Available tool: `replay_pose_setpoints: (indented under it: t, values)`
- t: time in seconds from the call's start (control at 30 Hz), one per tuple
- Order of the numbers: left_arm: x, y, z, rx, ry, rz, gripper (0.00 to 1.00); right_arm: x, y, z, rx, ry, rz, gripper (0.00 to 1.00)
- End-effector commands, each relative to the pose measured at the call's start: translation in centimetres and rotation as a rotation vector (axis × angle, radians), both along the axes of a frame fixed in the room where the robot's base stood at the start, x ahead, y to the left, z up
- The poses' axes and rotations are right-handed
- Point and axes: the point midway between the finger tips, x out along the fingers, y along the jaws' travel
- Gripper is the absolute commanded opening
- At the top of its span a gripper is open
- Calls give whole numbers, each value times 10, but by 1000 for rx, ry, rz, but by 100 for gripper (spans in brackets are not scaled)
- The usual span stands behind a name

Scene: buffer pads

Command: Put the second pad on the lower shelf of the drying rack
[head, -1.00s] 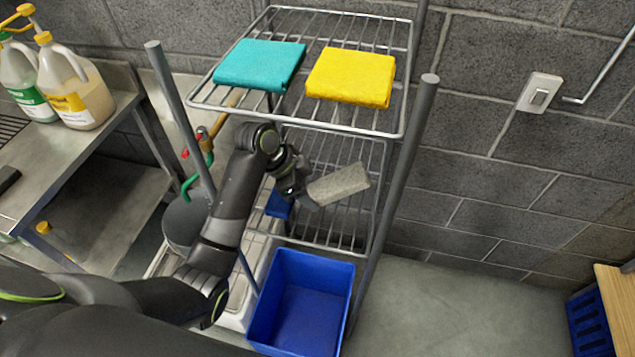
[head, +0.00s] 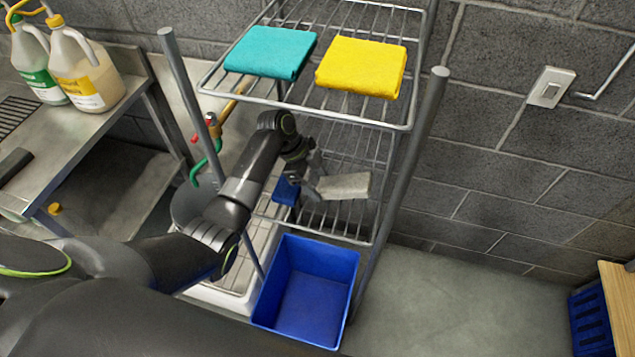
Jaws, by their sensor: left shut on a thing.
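A light grey pad (head: 344,186) is held by my left gripper (head: 318,187), which is shut on its left end. The pad is at the lower wire shelf (head: 345,222) of the drying rack (head: 418,175). I cannot tell whether it touches the wires. A blue pad (head: 286,191) is on the left part of the lower shelf, partly hidden behind my left arm. My right gripper is not in view.
A teal cloth (head: 270,52) and a yellow cloth (head: 361,67) lie on the upper shelf (head: 310,112) above my left arm. A blue bin (head: 306,292) stands below the rack. Jugs (head: 86,72) stand on the left counter. Rack posts flank the shelves.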

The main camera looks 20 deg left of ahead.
Motion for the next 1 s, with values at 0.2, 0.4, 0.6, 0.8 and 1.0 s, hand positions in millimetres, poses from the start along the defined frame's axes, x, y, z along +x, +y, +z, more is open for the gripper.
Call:
replay_pose_setpoints:
  t: [0.2,0.4,0.6,0.8,1.0]
  values:
    - [0,0,-14,1,-3,-1,33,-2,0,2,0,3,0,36]
    - [0,0,-15,0,-3,-1,33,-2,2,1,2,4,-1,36]
    - [0,0,-16,1,-1,0,72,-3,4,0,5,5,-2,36]
    - [0,0,-16,1,-1,0,78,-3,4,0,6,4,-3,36]
    - [0,0,-14,1,-2,0,78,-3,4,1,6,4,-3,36]
